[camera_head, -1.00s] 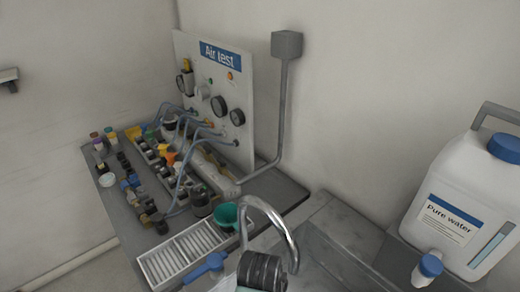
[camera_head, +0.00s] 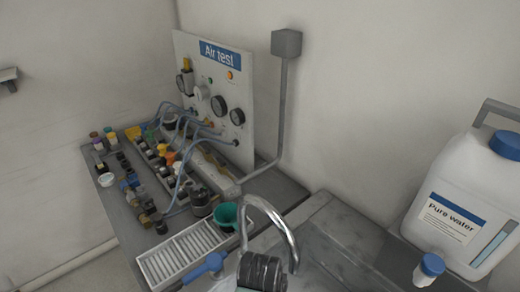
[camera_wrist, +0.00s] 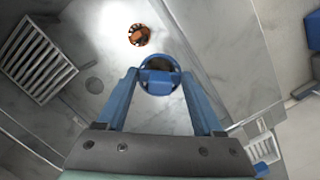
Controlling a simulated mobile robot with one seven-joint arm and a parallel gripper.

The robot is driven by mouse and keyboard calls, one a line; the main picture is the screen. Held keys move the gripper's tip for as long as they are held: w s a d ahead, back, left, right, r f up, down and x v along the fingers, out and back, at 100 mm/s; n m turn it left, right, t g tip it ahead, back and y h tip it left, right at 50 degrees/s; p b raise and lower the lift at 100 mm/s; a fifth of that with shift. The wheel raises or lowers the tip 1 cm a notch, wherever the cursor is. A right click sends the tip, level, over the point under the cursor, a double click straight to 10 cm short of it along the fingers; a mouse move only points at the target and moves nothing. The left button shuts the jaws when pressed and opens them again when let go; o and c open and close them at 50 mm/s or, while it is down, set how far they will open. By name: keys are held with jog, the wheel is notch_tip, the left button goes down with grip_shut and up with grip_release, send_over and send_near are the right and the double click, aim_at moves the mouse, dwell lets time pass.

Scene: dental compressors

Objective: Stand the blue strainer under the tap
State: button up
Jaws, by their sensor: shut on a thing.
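My gripper (camera_wrist: 160,82) has its two blue fingers closed in on the blue strainer (camera_wrist: 158,64). The strainer shows as a small blue ring with a dark inside, held above a pale sink surface. I cannot make out the tap in the wrist view. The strainer and my fingertips are not visible in the head view. A round orange-brown spot (camera_wrist: 138,35) lies on the sink surface beyond the strainer.
A white slatted rack (camera_head: 180,254) lies left of the tap, with a green cup (camera_head: 227,214) behind it. Hoses and fittings crowd the bench below the Air test panel (camera_head: 219,100). A large Pure water canister (camera_head: 455,200) and small blue-capped bottle (camera_head: 428,270) stand right.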

notch_tip(320, 180, up, 7)
jog(key=p, duration=0.6)
jog(key=shift+f, duration=0.15)
notch_tip(320, 180, down, 8)
jog(key=b, duration=0.8)
jog(key=shift+b, duration=0.3)
notch_tip(320, 180, up, 7)
jog(key=p, duration=0.7)
jog(key=shift+p, duration=0.4)
notch_tip(320, 180, down, 7)
jog(key=b, duration=0.8)
jog(key=shift+f, duration=0.1)
